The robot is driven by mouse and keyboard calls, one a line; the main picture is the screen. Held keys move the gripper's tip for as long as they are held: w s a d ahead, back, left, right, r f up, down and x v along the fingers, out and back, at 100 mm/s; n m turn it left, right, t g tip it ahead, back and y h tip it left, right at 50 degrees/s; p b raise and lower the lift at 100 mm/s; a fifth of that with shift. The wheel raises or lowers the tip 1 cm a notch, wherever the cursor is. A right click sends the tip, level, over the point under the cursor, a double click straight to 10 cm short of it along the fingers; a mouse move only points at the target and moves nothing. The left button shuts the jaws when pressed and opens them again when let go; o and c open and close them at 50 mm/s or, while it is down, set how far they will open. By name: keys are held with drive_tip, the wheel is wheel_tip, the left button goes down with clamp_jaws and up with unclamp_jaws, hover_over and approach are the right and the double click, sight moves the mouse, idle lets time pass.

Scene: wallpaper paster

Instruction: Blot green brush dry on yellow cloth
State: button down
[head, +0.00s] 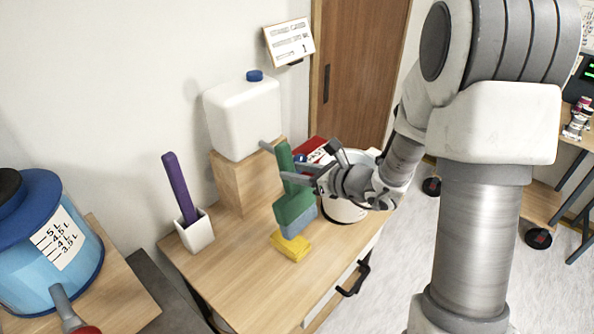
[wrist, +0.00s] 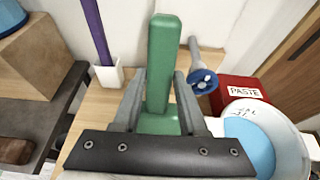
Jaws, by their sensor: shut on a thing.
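The green brush (head: 294,207) is upright in my gripper (head: 281,163), handle up, with blue-grey bristles pointing down. My gripper is shut on its handle, which also shows between the fingers in the wrist view (wrist: 162,65). The yellow cloth (head: 290,247) lies folded on the wooden table near its front edge. The bristles overlap the cloth's back part in the head view; I cannot tell whether they touch it. The wrist view hides the bristles and cloth behind the gripper and brush.
A purple brush (head: 177,187) stands in a white holder (head: 195,232) at left. A white tank (head: 243,118) sits on a wooden block (head: 231,182) behind. A white bucket of blue liquid (wrist: 254,148) and a red paste box (wrist: 240,91) stand right. The table's front left is clear.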

sight(297, 192)
drive_tip(key=shift+b, duration=0.4)
wheel_tip(297, 192, down, 6)
drive_tip(key=b, duration=0.6)
drive_tip(key=shift+f+b, duration=0.25)
drive_tip(key=shift+b, duration=0.1)
drive_tip(key=shift+f, duration=1.35)
idle(1.6)
drive_tip(key=shift+r, duration=0.1)
idle(0.3)
